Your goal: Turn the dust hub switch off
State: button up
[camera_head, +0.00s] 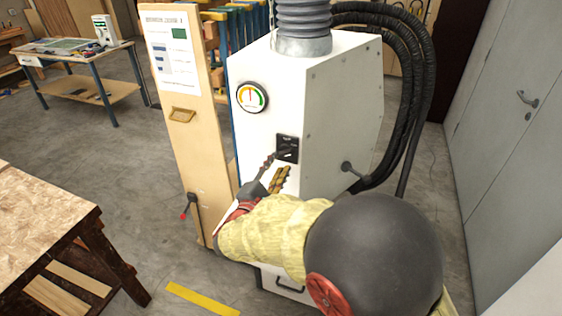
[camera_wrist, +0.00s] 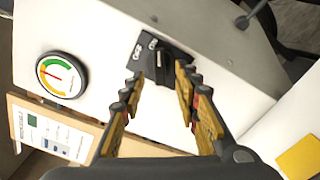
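The dust hub is a white cabinet (camera_head: 311,108) with a round gauge (camera_head: 252,97) on its front. Its switch is a small black plate with a dark rotary knob (camera_head: 287,142), right of and below the gauge. The switch also shows at the top middle of the wrist view (camera_wrist: 163,58). My gripper (camera_head: 274,164) is open and empty, facing the switch. In the wrist view, my fingers (camera_wrist: 160,80) stand apart on either side of the knob; contact is unclear.
A wooden board with a notice (camera_head: 172,50) stands left of the cabinet. A workbench (camera_head: 45,215) is at lower left; grey doors (camera_head: 505,120) are at right.

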aim_at(283, 157)
jog(key=shift+x, duration=1.7)
jog(key=shift+c, duration=0.5)
grip_shut()
